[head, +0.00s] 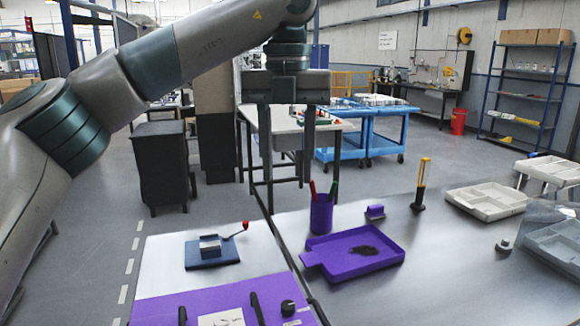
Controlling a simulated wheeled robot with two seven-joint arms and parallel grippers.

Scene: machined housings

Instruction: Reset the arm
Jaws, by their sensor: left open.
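My left arm comes in from the left and reaches across the upper part of the head view. My left gripper (286,188) hangs from it with its two fingers pointing down and apart. Nothing is between the fingers. It appears above the worktables, behind the near tabletop items in the picture. My right gripper is not in view.
A blue fixture with a metal block (211,250) and red-knobbed lever sits on the left table. A purple tray (340,262), purple pen cup (321,214), yellow-black tool (421,183) and grey divided tray (488,200) stand on the right table.

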